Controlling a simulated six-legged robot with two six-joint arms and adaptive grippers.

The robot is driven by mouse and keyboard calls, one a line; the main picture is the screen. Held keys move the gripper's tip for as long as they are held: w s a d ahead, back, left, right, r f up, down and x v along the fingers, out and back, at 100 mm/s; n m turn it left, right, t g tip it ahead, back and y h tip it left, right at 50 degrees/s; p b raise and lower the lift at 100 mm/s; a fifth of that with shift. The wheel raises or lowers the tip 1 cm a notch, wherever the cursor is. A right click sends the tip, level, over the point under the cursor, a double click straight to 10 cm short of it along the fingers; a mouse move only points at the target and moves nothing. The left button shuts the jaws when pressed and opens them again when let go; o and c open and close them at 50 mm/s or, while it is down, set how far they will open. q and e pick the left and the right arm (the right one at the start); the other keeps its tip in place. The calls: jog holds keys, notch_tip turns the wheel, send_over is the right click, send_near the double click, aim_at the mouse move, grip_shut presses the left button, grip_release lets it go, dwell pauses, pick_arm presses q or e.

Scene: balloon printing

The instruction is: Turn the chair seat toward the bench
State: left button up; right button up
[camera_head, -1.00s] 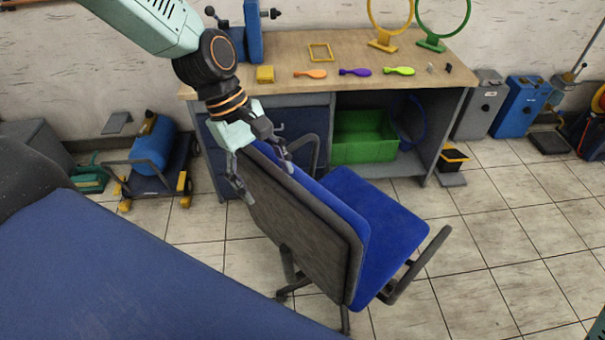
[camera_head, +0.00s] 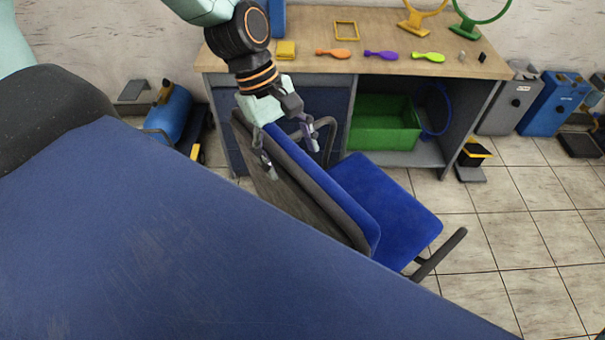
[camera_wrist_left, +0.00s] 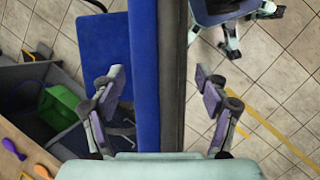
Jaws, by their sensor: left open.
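The office chair has a blue seat (camera_head: 385,205) and a backrest (camera_head: 320,190) with a dark rear shell. In the head view the seat points right, at an angle to the bench (camera_head: 380,60) behind it. My left gripper (camera_head: 290,160) is open at the backrest's upper edge, one finger on each side. In the left wrist view the open fingers (camera_wrist_left: 160,85) straddle the backrest (camera_wrist_left: 146,70), with visible gaps; the seat (camera_wrist_left: 103,45) is left of it. The chair's base is hidden in the head view. My right gripper is not in view.
Tiled floor (camera_head: 490,255) is clear right of the chair.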

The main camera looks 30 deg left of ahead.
aim_at(301, 178)
pick_arm(q)
jog(key=f, duration=0.1)
jog(key=w+d+f+b, duration=0.1)
jog(key=f, duration=0.1)
jog(key=d+f+b, duration=0.1)
jog(key=f, duration=0.1)
jog(key=shift+w+d+f, duration=0.1)
jog(key=shift+w+d, duration=0.1)
jog(key=shift+d, duration=0.05)
jog(key=shift+s+f+b, duration=0.1)
jog(key=shift+f+b, duration=0.05)
jog(key=shift+b, duration=0.15)
jog(key=shift+s, duration=0.65)
jog(key=shift+w+d, duration=0.1)
jog(key=shift+w, duration=0.35)
jog(key=shift+c, duration=0.5)
jog(key=shift+w, duration=0.2)
jog(key=shift+c, duration=0.7)
jog(key=shift+f, duration=0.1)
jog(key=shift+c, duration=0.8)
jog(key=shift+s, duration=0.4)
jog(key=shift+c, duration=1.4)
jog(key=shift+w, duration=0.1)
jog(key=c, duration=0.5)
grip_shut()
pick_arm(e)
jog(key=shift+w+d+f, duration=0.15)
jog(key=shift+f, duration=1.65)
